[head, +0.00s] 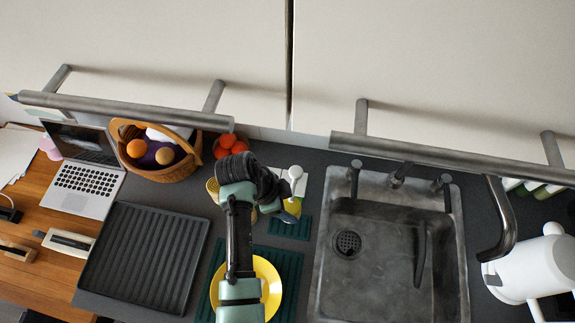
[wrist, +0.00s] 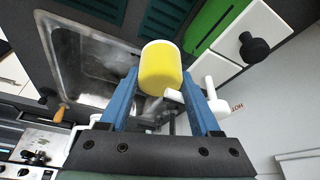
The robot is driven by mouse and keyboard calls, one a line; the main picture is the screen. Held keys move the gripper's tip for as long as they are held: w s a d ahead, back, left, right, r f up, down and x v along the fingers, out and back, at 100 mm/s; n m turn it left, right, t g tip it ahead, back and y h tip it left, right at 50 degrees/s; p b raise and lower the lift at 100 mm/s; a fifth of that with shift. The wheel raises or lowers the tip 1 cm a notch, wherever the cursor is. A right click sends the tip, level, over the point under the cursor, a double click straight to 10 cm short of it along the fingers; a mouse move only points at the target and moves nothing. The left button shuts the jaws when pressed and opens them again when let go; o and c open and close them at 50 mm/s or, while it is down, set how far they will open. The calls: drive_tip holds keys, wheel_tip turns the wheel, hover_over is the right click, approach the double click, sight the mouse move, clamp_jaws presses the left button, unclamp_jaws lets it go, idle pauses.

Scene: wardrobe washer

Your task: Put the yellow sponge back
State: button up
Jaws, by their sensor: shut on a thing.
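The yellow sponge (wrist: 160,68) is between the blue fingertips of my gripper (wrist: 161,78) in the wrist view. In the head view a yellow patch (head: 293,207), probably the same sponge, shows beside the dark end of my arm, above the counter left of the sink. The fingers are mostly hidden there by my arm. A small dark green mat (head: 290,228) lies just below that patch. I cannot tell whether the sponge touches anything beneath.
The sink (head: 385,265) is to the right. A white dispenser-like item (head: 295,172) stands close to my gripper. A yellow plate (head: 272,280) sits on a green ribbed mat (head: 292,268). A fruit basket (head: 173,173), laptop (head: 85,185) and black rack (head: 145,255) are left. Cabinet handles (head: 130,111) overhang.

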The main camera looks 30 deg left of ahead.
drive_tip(key=shift+w+a+r, duration=0.15)
drive_tip(key=shift+w+r, duration=0.15)
drive_tip(key=f+b, duration=0.4)
drive_tip(key=f, duration=0.1)
drive_tip(key=f+b, duration=0.3)
drive_tip(key=shift+s+f, duration=0.15)
drive_tip(key=shift+s, duration=0.1)
drive_tip(key=o, duration=1.4)
drive_tip(key=shift+p+v, duration=0.8)
drive_tip(key=p+v, duration=0.8)
drive_tip(key=v, duration=0.2)
drive_tip(key=shift+s+p, duration=0.15)
drive_tip(key=shift+p, duration=0.25)
